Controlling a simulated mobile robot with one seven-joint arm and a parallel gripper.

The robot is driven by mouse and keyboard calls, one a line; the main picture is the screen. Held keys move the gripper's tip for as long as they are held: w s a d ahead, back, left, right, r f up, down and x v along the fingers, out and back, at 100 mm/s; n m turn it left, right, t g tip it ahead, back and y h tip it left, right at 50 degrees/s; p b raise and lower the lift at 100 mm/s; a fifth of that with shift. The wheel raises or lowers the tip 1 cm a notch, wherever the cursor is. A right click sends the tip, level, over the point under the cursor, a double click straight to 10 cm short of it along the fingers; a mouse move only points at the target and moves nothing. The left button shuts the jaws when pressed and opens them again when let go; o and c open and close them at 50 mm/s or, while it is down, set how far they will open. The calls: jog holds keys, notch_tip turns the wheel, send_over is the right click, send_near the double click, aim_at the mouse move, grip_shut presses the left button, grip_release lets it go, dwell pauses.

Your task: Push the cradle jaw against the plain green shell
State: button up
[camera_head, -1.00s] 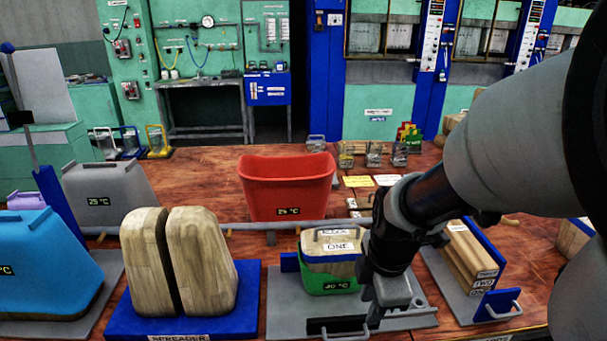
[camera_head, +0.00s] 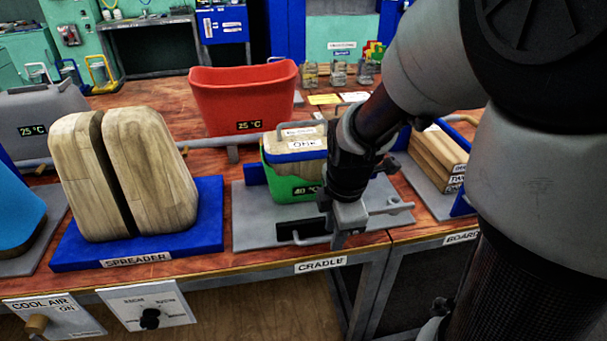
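The green shell (camera_head: 288,188) sits on the grey cradle plate (camera_head: 252,220) at the centre, with a "40 °C" display on its front. A blue-edged wooden block (camera_head: 295,150) labelled "ONE" sits in its top. A blue upright (camera_head: 255,173) stands at the shell's left. A black bar (camera_head: 302,229) with a grey handle lies at the plate's front; I cannot tell whether it is the cradle jaw. My gripper (camera_head: 340,236) points down at the plate's front right, beside the bar's right end. Its fingers are too small to read, and my arm hides the shell's right side.
The wooden spreader (camera_head: 150,170) on its blue base stands at left. A red bin (camera_head: 243,103) reading "25 °C" stands behind. Wooden boards (camera_head: 437,155) lie at right. The bench's front edge carries a "CRADLE" label (camera_head: 320,265) and control panels (camera_head: 148,307).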

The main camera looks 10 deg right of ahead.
grip_shut()
jog(key=shift+w, duration=0.2)
jog(key=w+p, duration=0.1)
jog(key=w, duration=0.8)
jog(key=shift+w+r+p, duration=0.1)
jog(key=shift+w+p, duration=0.15)
jog(key=shift+p, duration=0.05)
grip_release()
jog(key=shift+w, duration=0.1)
